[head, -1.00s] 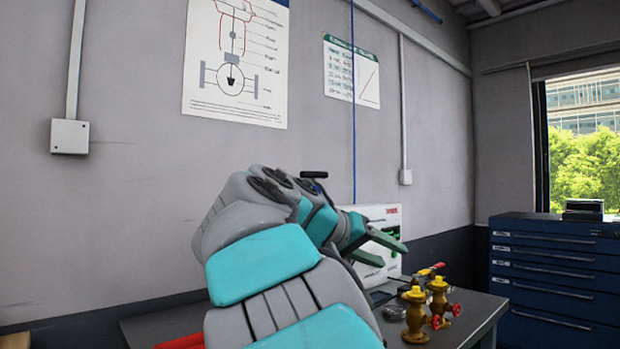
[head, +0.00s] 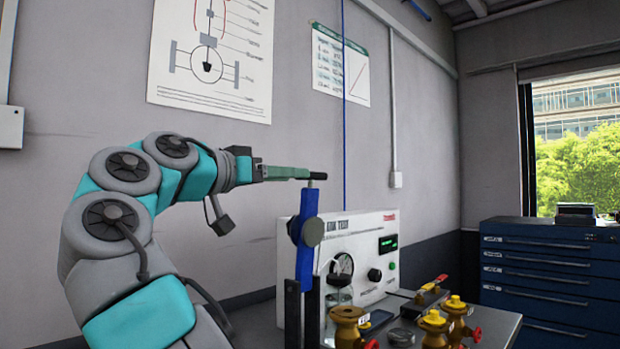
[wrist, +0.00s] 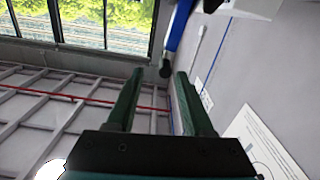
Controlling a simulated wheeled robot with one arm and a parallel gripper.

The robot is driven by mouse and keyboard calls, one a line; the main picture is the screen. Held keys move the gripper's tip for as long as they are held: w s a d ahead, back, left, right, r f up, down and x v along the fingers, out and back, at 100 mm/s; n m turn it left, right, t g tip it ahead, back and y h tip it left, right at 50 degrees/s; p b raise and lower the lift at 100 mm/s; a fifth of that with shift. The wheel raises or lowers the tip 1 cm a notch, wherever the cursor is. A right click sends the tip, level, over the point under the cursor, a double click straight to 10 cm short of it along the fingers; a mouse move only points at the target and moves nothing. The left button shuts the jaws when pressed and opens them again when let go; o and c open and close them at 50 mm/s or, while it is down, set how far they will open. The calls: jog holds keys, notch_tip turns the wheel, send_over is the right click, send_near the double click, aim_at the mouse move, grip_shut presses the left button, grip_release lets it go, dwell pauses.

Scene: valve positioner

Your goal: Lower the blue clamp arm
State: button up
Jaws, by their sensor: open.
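The blue clamp arm (head: 304,250) stands upright at the near part of the bench, between dark posts, with a grey round knob on its side. A thin rod at its top carries a black handle (head: 318,176). My gripper (head: 303,174) is level with this handle, coming from the left, with its green fingers at or very close to it. In the wrist view, the fingers are spread apart. The black handle's end (wrist: 165,70) shows near the gap between their tips, with the blue arm (wrist: 178,28) beyond. Whether they touch is unclear.
A white test unit (head: 362,245) with a gauge and green display stands behind the clamp. Brass valves with yellow tops and red handwheels (head: 434,325) sit to the right on the grey bench (head: 497,322). A blue drawer cabinet (head: 545,270) stands farther right.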

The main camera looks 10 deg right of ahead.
aim_at(314, 176)
jog(key=x, duration=0.8)
jog(key=shift+w+a, duration=0.1)
jog(key=shift+w, duration=0.35)
grip_shut()
dwell(1.1)
